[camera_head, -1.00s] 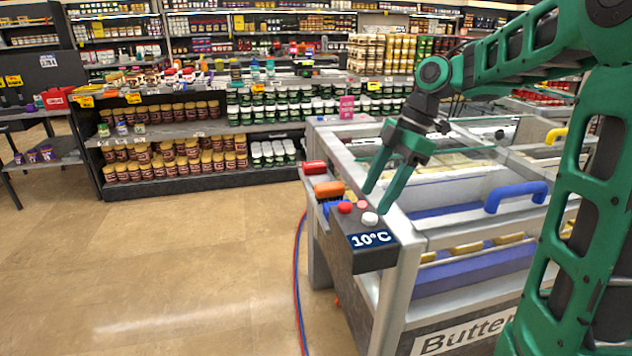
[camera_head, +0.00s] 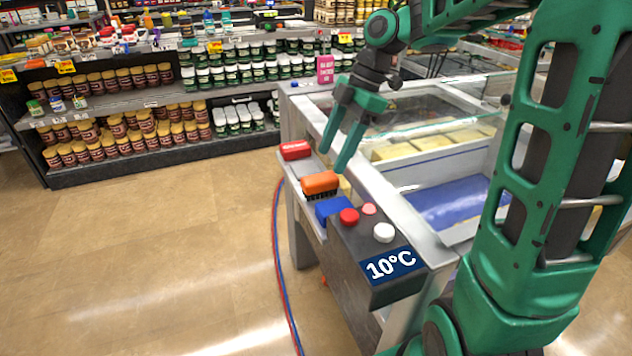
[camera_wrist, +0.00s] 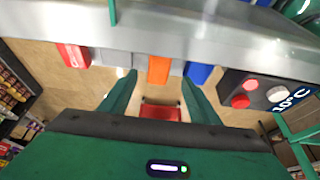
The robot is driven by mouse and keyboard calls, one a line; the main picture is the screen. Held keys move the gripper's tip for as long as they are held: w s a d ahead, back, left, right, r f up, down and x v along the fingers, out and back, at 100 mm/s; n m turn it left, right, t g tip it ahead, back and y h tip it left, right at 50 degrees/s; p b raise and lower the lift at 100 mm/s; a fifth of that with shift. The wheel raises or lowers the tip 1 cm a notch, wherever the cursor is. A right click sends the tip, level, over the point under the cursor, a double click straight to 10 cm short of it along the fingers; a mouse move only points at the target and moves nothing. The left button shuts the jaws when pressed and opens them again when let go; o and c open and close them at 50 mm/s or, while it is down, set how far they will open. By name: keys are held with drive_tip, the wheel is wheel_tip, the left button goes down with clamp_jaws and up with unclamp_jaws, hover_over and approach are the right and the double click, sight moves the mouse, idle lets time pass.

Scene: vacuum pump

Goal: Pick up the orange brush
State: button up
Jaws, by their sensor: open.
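The orange brush (camera_head: 320,183) has an orange body with dark bristles below. It rests on the ledge at the freezer's side, between a red item and a blue item. It also shows in the wrist view (camera_wrist: 159,69), straight ahead between the finger lines. My gripper (camera_head: 332,160) is open and empty, with its two green fingers pointing down just above and behind the brush in the head view. In the wrist view my fingers (camera_wrist: 158,82) spread either side of the brush's line. I cannot tell the exact gap, but nothing is between the fingers' grip.
A control box with buttons and a 10°C display (camera_head: 390,264) stands nearer. The glass-topped freezer (camera_head: 411,205) lies right. Red and blue hoses (camera_head: 277,262) hang to the floor. Floor at left is clear.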

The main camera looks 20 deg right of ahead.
sight(319, 177)
drive_tip(key=shift+x, duration=3.95)
drive_tip(key=shift+w+a, duration=0.15)
drive_tip(key=c, duration=1.1)
drive_tip(key=shift+c, duration=0.2)
drive_tip(key=shift+r, duration=0.1)
drive_tip(key=shift+r, duration=0.4)
wheel_tip(319, 177, up, 3)
drive_tip(key=shift+r, duration=0.2)
drive_tip(key=s+a+r, duration=0.6)
drive_tip(key=s, duration=0.3)
drive_tip(key=shift+s+a+r, duration=0.3)
drive_tip(key=shift+r, duration=0.05)
